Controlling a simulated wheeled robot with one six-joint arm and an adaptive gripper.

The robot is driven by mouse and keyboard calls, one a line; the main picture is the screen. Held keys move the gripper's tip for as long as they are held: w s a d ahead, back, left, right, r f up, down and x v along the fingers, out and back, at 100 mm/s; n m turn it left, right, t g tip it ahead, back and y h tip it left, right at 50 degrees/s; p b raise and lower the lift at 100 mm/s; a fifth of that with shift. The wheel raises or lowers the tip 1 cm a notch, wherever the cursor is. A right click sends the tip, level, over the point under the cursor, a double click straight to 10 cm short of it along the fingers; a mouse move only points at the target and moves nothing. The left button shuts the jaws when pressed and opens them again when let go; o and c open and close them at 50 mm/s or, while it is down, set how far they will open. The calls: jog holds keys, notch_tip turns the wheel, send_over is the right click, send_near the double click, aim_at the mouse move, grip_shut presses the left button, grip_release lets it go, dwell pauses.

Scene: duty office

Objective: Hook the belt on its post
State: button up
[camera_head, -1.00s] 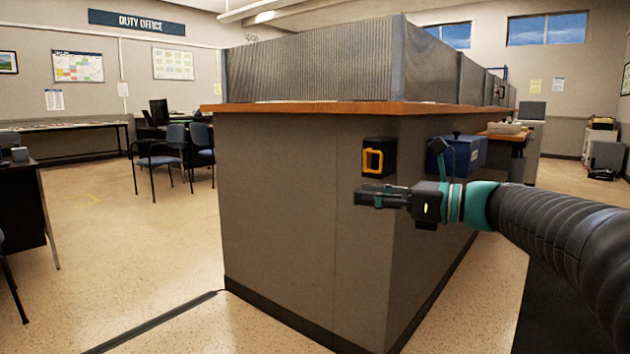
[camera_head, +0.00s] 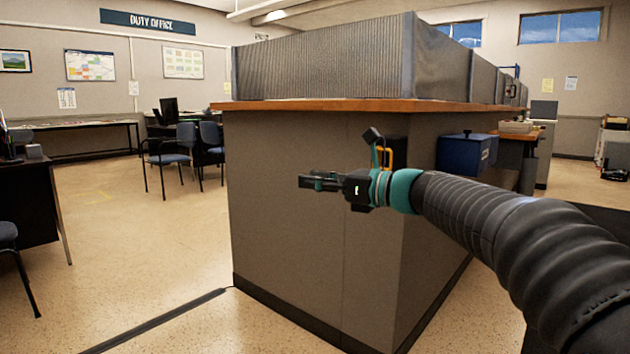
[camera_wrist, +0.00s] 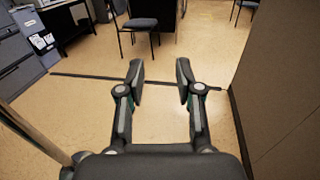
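A black box with a yellow loop (camera_head: 387,157), which looks like the belt unit, is fixed on the grey counter's end panel near its corner. My wrist covers much of it in the head view. My gripper (camera_head: 303,181) is in front of that panel, its fingers pointing left, past the box. In the wrist view the two fingers (camera_wrist: 160,70) are spread apart with only floor between them, so it is open and empty. A slanted pale bar (camera_wrist: 32,130) crosses the lower left of the wrist view; I cannot tell whether it is the post.
The grey counter (camera_head: 285,200) with a wooden top stands close behind my gripper. A blue box (camera_head: 463,153) hangs on its right side. A dark floor strip (camera_head: 160,320) runs from the counter's base. Chairs (camera_head: 170,158) and a dark desk (camera_head: 35,205) stand left, with open floor between.

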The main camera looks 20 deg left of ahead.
jog(key=shift+a, duration=0.25)
grip_shut()
grip_release()
jog(key=shift+d, duration=0.1)
